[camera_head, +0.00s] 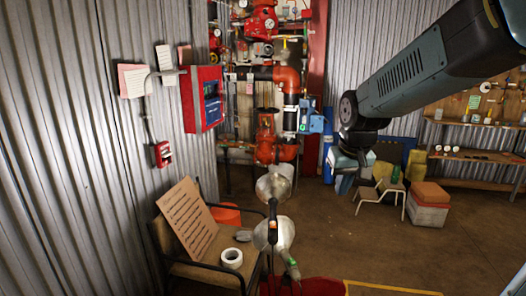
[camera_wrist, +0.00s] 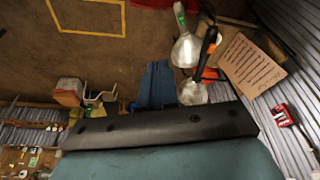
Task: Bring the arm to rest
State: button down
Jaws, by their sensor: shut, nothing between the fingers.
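My arm (camera_head: 415,75), teal-grey and dark, reaches in from the upper right of the head view. It bends at a round dark joint (camera_head: 349,110) in front of the pipework. Below the joint, a short dark part (camera_head: 347,142) shows against the far floor. I cannot make out gripper fingers in the head view. In the wrist view a broad teal and black part of my arm (camera_wrist: 165,160) fills the bottom. No fingertips show there. The arm appears raised above the floor, with nothing seen touching it.
A lamp stand with two metal shades (camera_head: 273,233) and a chair (camera_head: 207,272) with a cardboard sign (camera_head: 187,220) stand in front. A red cabinet (camera_head: 203,98) hangs on the left wall. A white stool (camera_head: 382,191) and shelves (camera_head: 474,155) are right. Floor at right is clear.

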jog(key=s+d+r+t, duration=0.1)
jog(key=s+d+r, duration=0.1)
jog(key=s, duration=0.6)
jog(key=s+d+r+m+t, duration=0.1)
jog(key=s+r, duration=0.2)
jog(key=s, duration=0.5)
jog(key=shift+s+d, duration=0.25)
jog(key=shift+d, duration=0.15)
dwell(0.3)
